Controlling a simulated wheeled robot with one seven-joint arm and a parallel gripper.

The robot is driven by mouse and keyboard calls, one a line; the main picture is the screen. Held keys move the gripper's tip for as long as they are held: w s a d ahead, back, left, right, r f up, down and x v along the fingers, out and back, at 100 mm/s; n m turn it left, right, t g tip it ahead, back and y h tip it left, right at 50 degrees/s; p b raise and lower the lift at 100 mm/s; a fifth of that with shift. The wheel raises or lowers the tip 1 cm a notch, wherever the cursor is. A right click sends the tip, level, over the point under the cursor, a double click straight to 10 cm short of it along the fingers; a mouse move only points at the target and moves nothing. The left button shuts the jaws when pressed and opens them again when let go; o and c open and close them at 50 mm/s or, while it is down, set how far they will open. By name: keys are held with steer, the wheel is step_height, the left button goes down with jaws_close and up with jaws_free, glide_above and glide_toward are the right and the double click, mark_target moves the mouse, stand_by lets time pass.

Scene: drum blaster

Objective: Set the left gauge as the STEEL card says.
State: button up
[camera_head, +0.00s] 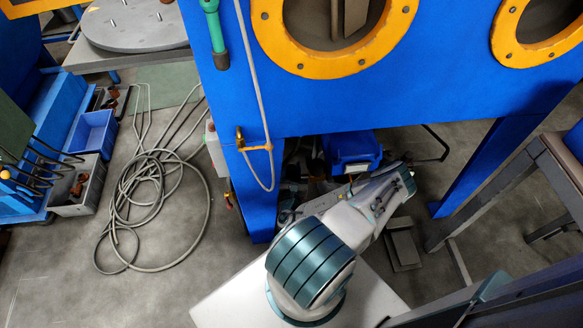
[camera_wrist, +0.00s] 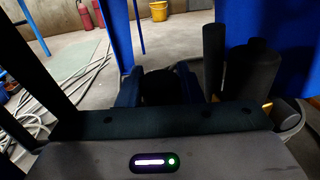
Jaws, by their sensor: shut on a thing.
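In the wrist view, two dark blue fingers of my gripper (camera_wrist: 158,80) stand just beyond the dark gripper body. A dark, rounded thing (camera_wrist: 160,91) lies between them, and the gripper is shut on it. It is too dark to tell what it is. In the head view my arm reaches in low under the blue blasting cabinet (camera_head: 330,105), and my gripper cannot be made out there. I can make out neither the left gauge nor the STEEL card in either view.
A blue cabinet leg (camera_head: 250,190) stands left of my arm. A blue bin (camera_head: 352,150) is under the cabinet. A hose (camera_head: 150,205) lies coiled on the floor at left. Dark cylinders (camera_wrist: 252,70) stand right of my gripper. A yellow bucket (camera_wrist: 158,11) is far back.

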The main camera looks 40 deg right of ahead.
mark_target(291, 167)
steer(key=o, duration=1)
steer(key=shift+c, duration=0.2)
steer(key=shift+r, duration=0.15)
steer(key=shift+r, duration=0.35)
step_height(291, 167, up, 3)
steer(key=shift+r+p, duration=0.1)
steer(key=shift+p, duration=0.9)
steer(key=s+d+r+p, duration=0.2)
steer(key=s+d+r, duration=0.3)
steer(key=s, duration=0.5)
steer(key=shift+s+d+r+p, duration=0.2)
steer(key=shift+r+p, duration=0.15)
steer(key=shift+r, duration=0.55)
